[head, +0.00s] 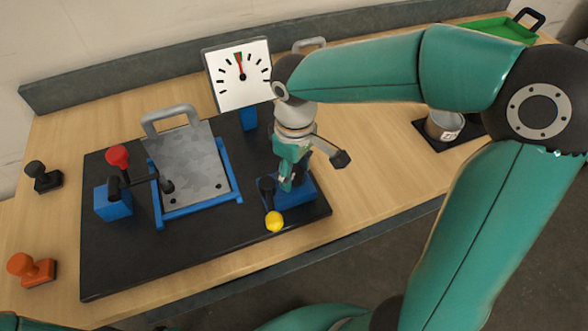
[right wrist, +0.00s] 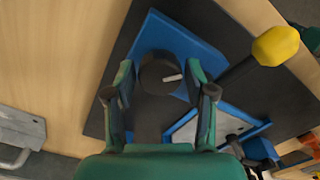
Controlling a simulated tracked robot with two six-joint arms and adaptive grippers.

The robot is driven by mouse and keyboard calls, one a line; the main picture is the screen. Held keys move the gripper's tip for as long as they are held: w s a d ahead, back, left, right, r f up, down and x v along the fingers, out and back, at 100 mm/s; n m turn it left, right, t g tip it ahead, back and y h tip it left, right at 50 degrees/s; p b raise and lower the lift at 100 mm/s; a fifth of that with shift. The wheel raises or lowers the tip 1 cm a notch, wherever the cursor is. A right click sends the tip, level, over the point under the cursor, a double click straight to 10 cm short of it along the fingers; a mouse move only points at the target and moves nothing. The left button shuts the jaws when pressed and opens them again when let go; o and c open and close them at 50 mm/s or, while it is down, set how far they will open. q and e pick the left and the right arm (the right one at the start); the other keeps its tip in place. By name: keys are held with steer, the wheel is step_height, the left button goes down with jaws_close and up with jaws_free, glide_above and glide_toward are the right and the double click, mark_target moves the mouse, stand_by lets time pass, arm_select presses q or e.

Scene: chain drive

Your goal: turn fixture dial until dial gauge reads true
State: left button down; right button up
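The dial gauge (head: 229,89) stands at the back of the black board, its red needle pointing nearly straight up, slightly left. The fixture dial (right wrist: 158,74) is a round black knob with a white mark, on a blue block (right wrist: 190,42); the block also shows in the head view (head: 304,192). My right gripper (head: 287,182) points down over this block and largely hides the dial there. In the right wrist view its fingers (right wrist: 161,80) are open on either side of the dial, with visible gaps. My left gripper is not in view.
A yellow-knobbed lever (head: 275,221) stands close beside the right gripper. A grey plate with a handle (head: 188,165) sits in a blue frame to the left. A red-knobbed clamp (head: 117,156), a black stamp (head: 42,176) and an orange stamp (head: 30,270) are farther left.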

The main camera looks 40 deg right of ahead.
mark_target(294, 171)
steer(key=c, duration=0.7)
steer(key=shift+m+b, duration=0.55)
steer(key=shift+m, duration=1.35)
steer(key=o, duration=1.1)
steer(key=shift+o, duration=0.2)
steer(key=shift+r, duration=0.2)
steer(key=shift+r, duration=3.8)
